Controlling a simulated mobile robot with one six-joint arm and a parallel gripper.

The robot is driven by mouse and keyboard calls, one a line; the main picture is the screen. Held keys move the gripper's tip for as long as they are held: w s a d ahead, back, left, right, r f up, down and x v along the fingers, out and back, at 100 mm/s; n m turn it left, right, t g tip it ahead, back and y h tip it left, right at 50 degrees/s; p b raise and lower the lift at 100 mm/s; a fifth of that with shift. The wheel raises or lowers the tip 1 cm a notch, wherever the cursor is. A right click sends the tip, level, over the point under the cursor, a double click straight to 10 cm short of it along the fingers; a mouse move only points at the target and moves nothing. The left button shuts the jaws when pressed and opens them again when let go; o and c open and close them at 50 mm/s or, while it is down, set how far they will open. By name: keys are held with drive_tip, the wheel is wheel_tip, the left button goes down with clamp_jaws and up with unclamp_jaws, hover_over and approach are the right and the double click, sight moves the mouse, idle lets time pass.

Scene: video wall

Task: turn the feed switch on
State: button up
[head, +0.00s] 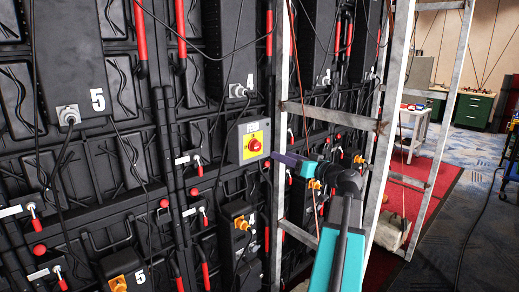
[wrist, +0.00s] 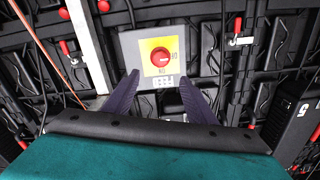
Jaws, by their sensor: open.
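The feed switch is a round red knob (head: 254,145) on a yellow plate, on the front of a grey box (head: 235,148) fixed to the back of the video wall. In the wrist view the knob (wrist: 159,57) shows upside down, with lettering at its right and below it. A small pale mark shows on the knob; its exact setting is too small to tell. My gripper (head: 279,157) is just right of the box in the head view. In the wrist view its two purple fingers (wrist: 160,80) are spread, with the box between and beyond their tips. Nothing is held.
A metal ladder-like frame (head: 381,128) stands right beside my arm. Black panels numbered 5 (head: 97,100) and 4, hanging cables and red-tipped levers (head: 32,210) surround the box. A white table (head: 414,125) and green cabinet (head: 472,108) stand far right.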

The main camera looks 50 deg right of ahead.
sight(258, 146)
drive_tip(key=w, duration=0.4)
drive_tip(key=w+p, duration=0.1)
drive_tip(key=w, duration=0.3)
drive_tip(key=w+p, duration=0.1)
drive_tip(key=w, duration=0.3)
drive_tip(key=shift+w+d, duration=0.2)
drive_tip(key=shift+d, duration=0.2)
drive_tip(key=c, duration=1)
drive_tip(key=shift+a+f, duration=0.15)
drive_tip(key=shift+a, duration=0.15)
drive_tip(key=shift+c, duration=0.2)
drive_tip(key=shift+d, duration=0.25)
